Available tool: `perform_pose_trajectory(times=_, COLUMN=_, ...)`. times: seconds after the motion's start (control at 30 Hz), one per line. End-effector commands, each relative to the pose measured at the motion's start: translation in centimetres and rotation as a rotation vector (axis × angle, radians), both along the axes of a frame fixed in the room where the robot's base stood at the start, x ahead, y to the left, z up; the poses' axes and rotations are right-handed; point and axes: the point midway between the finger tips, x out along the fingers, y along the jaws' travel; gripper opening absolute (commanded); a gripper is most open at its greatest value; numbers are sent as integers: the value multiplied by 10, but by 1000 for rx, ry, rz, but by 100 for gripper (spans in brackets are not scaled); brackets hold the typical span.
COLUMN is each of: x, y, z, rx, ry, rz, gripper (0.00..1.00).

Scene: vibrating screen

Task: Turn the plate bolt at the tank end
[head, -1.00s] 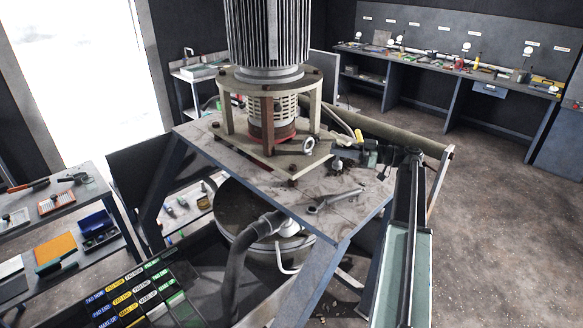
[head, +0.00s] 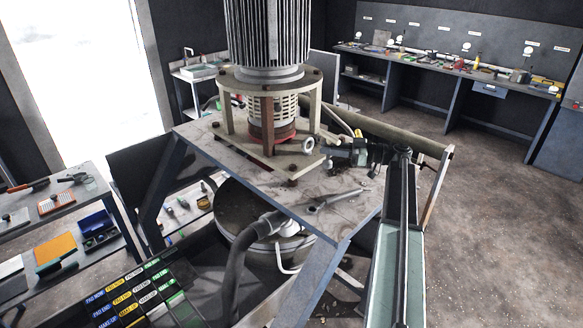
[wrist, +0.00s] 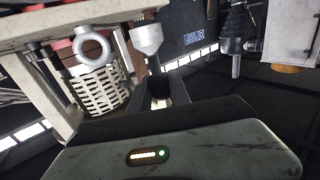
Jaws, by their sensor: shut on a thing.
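The motor's pale square plate (head: 262,150) sits on the sloping steel top, with brown bolts at its corners. A ring-shaped eye (head: 308,146) stands at the plate's right edge and shows large at left in the wrist view (wrist: 91,46). My gripper (head: 332,152) is at the plate's right side, just right of the ring. In the wrist view my fingers (wrist: 161,92) are close together around the stem below a grey flared piece (wrist: 146,38), seemingly the plate bolt. The fingers hide the stem's lower end; contact is too small to make out in the head view.
A spanner (head: 335,200) lies on the steel top (head: 345,215) below my arm. The ribbed motor (head: 268,35) rises above the plate. A thick hose (head: 240,260) runs below left. A long workbench (head: 440,62) stands at the back right; open floor lies to the right.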

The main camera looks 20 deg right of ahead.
Motion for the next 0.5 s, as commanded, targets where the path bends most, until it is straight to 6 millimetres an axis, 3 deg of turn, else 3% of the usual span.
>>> perform_pose_trajectory(times=0.5, x=11, y=15, z=0, rx=1, ry=-1, rz=22, gripper=0)
